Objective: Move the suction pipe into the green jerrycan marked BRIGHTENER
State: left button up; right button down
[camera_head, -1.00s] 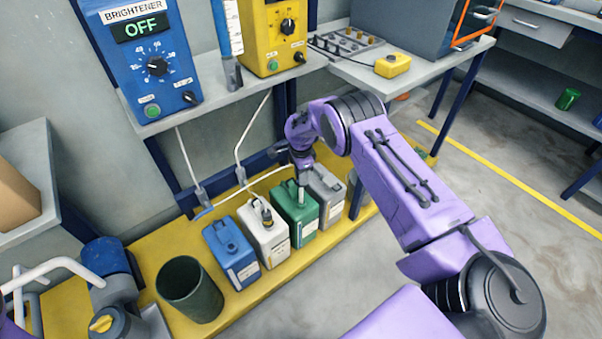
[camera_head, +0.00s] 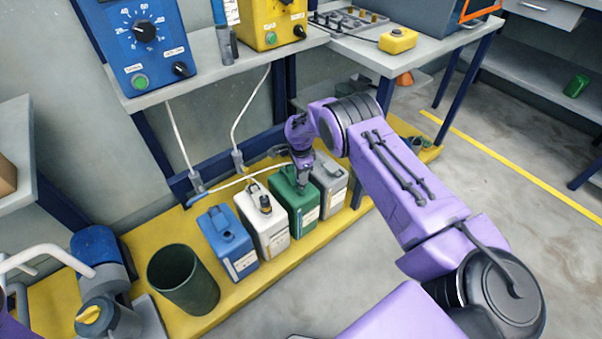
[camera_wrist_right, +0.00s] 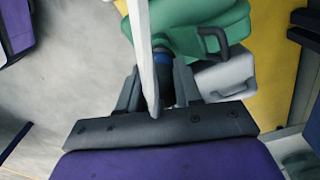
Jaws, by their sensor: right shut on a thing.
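The green jerrycan (camera_head: 296,212) stands on the yellow platform between a white and a grey jerrycan; its label is too small to read. My right gripper (camera_head: 303,184) is right above its top, shut on the suction pipe. In the right wrist view the dark pipe (camera_wrist_right: 166,82) sits between the fingers, with a blue ring (camera_wrist_right: 161,57) at the green jerrycan's (camera_wrist_right: 207,18) top. The pipe's lower end is hidden, seemingly in the opening. A white hose (camera_wrist_right: 143,45) crosses in front of the gripper. My left gripper is not in view.
The white jerrycan (camera_head: 264,230), blue jerrycan (camera_head: 226,240) and dark green bin (camera_head: 185,280) stand left of the green one. The grey jerrycan (camera_head: 330,180) is close on the right. A blue dosing unit (camera_head: 150,55) is on the shelf above. Open floor lies in front.

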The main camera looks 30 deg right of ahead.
jog(key=shift+f+b, duration=1.25)
jog(key=shift+f, duration=0.2)
dwell(0.3)
jog(key=c, duration=0.7)
grip_release()
notch_tip(320, 180, up, 11)
jog(key=p, duration=0.2)
jog(key=shift+f+p, duration=0.2)
jog(key=shift+p, duration=0.2)
